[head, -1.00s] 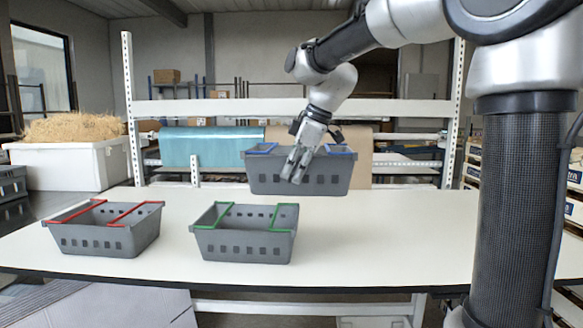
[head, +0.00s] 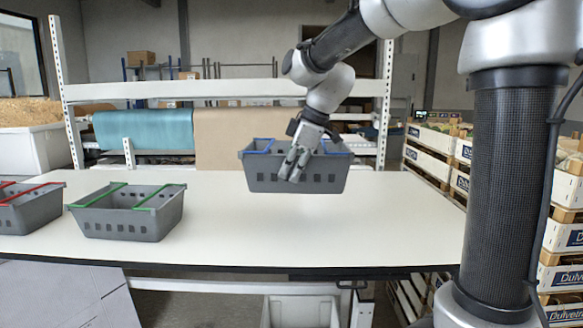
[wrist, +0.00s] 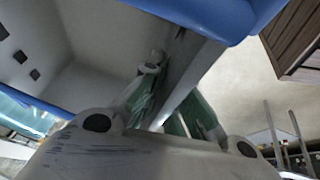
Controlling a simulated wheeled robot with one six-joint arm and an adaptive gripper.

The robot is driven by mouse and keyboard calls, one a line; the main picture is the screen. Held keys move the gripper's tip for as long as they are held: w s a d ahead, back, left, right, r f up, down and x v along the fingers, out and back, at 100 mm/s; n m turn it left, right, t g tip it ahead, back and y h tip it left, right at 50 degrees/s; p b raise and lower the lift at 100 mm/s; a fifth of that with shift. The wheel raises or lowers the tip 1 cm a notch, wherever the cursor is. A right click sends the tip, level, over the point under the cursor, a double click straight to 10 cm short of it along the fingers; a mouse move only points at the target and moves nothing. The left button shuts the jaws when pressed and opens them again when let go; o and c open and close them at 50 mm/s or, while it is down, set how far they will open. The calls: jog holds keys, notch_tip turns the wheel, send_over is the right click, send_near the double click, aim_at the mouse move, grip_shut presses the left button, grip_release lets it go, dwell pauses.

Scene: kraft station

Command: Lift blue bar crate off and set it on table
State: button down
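The blue bar crate (head: 268,180) is a grey slotted crate with blue bars along its top. It hangs level above the white table (head: 330,225). My gripper (head: 293,167) is shut on its near wall, with a finger showing on the outer face. In the wrist view my gripper's fingers (wrist: 165,105) lie on either side of the crate's grey wall (wrist: 182,80), and a blue bar (wrist: 215,15) crosses the top. The grey crate with green bars (head: 125,222) stands on the table to the left. The grey crate with red bars (head: 35,212) stands further left, cut by the picture edge.
The table is clear below and right of the held crate. A white shelf frame (head: 230,90) with teal and brown rolls stands behind it. Stacked crates (head: 560,240) stand beyond the table's right side. A white bin (head: 300,311) is under the table.

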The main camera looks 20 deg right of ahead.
jog(key=shift+d, duration=0.5)
jog(key=shift+w+f, duration=0.15)
jog(key=shift+f, duration=0.1)
jog(key=shift+a+f, duration=0.1)
jog(key=shift+f, duration=6.5)
jog(key=shift+f, duration=0.45)
jog(key=c, duration=1.6)
grip_release()
jog(key=shift+o, duration=0.2)
